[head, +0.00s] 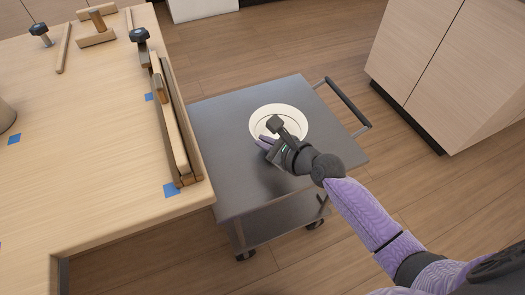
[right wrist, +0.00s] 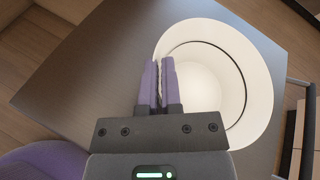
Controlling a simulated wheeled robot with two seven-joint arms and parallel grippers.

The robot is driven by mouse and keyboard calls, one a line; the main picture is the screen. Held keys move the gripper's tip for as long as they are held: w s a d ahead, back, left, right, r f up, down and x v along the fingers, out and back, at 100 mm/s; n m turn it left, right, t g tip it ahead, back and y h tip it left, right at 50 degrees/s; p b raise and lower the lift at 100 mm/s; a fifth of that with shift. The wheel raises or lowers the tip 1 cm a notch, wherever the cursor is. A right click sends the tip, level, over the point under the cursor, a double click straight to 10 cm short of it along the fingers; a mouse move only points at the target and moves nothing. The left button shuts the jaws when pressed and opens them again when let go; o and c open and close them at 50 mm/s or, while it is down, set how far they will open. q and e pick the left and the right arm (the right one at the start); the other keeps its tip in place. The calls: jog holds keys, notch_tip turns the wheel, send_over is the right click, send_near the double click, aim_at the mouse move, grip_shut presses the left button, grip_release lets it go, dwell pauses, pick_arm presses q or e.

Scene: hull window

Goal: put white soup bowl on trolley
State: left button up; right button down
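The white soup bowl (head: 294,112) is upright over the grey top of the trolley (head: 225,135), toward its far side. I cannot tell whether its base touches the top. My right gripper (head: 266,142) is at the bowl's near left rim. In the right wrist view, its purple fingers (right wrist: 158,75) are close together, with a thin pale edge of the bowl (right wrist: 255,85) between them. The trolley top (right wrist: 85,85) fills the left of that view. The gripper hides part of the bowl's near side. My left gripper is not in view.
A wooden workbench (head: 85,165) with clamps and blue tape stands left of the trolley. The trolley's handle (head: 347,103) is at its right. A pale cabinet (head: 450,70) stands at the upper right. The trolley top is otherwise clear.

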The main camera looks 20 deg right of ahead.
notch_tip(320, 180, down, 3)
jog(key=shift+f+b, duration=0.1)
jog(key=shift+b, duration=0.75)
jog(key=shift+r, duration=0.35)
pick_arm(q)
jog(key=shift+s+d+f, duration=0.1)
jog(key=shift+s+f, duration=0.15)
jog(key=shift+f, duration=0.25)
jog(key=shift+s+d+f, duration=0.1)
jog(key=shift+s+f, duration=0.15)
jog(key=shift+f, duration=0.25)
pick_arm(e)
jog(key=shift+f, duration=0.1)
jog(key=c, duration=0.9)
grip_release()
jog(key=shift+o, duration=0.4)
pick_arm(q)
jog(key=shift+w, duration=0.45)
